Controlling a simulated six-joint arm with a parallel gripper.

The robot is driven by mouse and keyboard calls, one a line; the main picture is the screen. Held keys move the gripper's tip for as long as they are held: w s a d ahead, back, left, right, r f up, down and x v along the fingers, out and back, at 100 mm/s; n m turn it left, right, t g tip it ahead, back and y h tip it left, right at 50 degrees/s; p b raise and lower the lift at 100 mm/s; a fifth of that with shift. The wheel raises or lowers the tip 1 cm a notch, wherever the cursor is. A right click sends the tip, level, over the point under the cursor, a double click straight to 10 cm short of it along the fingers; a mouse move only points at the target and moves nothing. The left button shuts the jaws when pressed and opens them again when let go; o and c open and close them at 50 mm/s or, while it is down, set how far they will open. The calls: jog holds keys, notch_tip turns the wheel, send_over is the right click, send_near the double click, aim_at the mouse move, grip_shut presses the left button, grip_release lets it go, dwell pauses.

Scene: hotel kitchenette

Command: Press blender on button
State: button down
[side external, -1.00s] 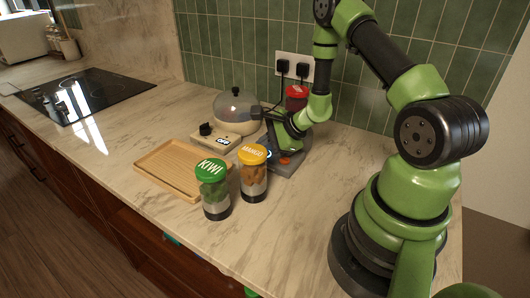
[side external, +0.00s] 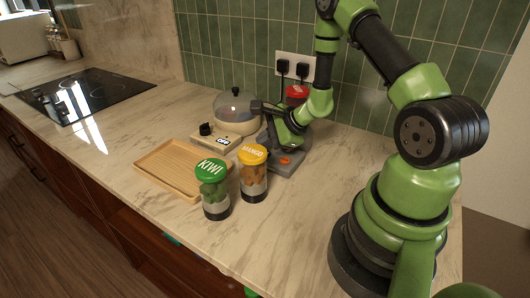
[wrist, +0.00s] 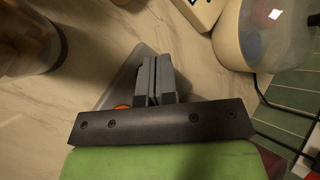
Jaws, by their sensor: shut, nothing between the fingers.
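The blender's dark grey base (side external: 281,171) stands on the counter below my arm. An orange-red button (side external: 285,161) shows on its front. The grey base (wrist: 128,72) lies beneath the fingers there. My gripper (wrist: 154,62) is shut and empty. In the side view my gripper (side external: 274,146) is over the rear left part of the base, behind the button. I cannot tell whether it touches the base.
The kiwi jar (side external: 213,190) and mango jar (side external: 254,174) stand in front of the base. A wooden tray (side external: 150,176) lies to their left. A domed cooker (side external: 236,110) stands close to my gripper's left. A red lid (side external: 297,91) and plugged sockets (side external: 295,67) are behind my arm.

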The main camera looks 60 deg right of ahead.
jog(key=shift+r, duration=2.5)
jog(key=s+a+r+n+g+y, duration=0.1)
jog(key=s+a+r+n+y, duration=0.25)
jog(key=a+r+n, duration=0.85)
jog(key=s+a+r+n+h, duration=0.3)
jog(key=s+r+n, duration=0.5)
jog(key=s, duration=0.6)
jog(key=shift+a+r+n+g, duration=0.3)
jog(key=shift+a+r+g, duration=0.15)
jog(key=shift+r, duration=0.2)
